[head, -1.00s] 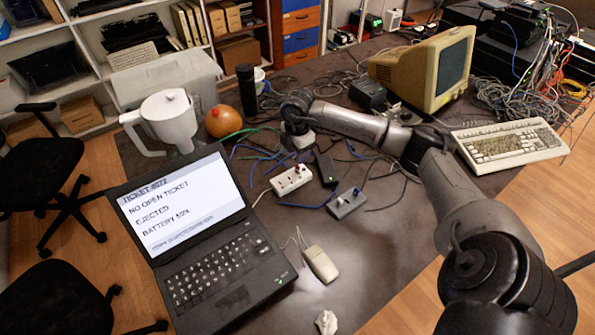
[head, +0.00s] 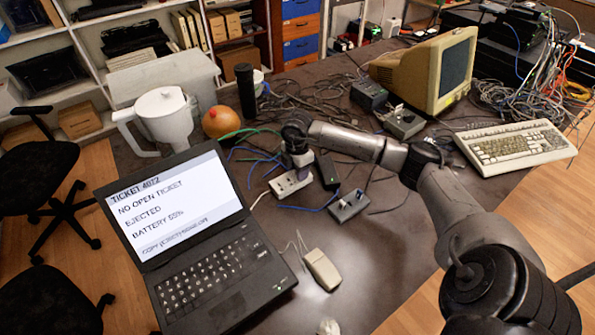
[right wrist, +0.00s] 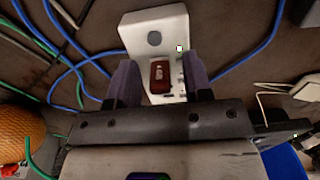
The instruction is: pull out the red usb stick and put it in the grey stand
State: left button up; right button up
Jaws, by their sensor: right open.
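The red usb stick (right wrist: 160,75) stands in the white hub (right wrist: 157,33) in the right wrist view. In the head view the white hub (head: 286,186) lies on the table behind the laptop, and my gripper hides the stick. My right gripper (head: 299,167) is over the hub's far end. Its fingers (right wrist: 155,82) are open, one on each side of the stick, with visible gaps. A low grey block (head: 348,206) with dark spots on top lies to the right of the hub; it may be the grey stand, but it is too small to be sure. My left gripper is out of view.
A black box (head: 327,171) lies close to the hub's right. Blue cables (head: 255,157) and green ones run around the hub. The laptop (head: 205,240), mouse (head: 322,270), white jug (head: 163,120) and orange ball (head: 220,122) stand nearby. The table front right of the mouse is clear.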

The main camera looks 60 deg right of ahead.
dwell(0.5)
jog(key=shift+p, duration=0.35)
dwell(0.4)
jog(key=shift+p, duration=0.3)
dwell(0.4)
grip_shut()
jog(key=shift+r, duration=0.25)
dwell(0.3)
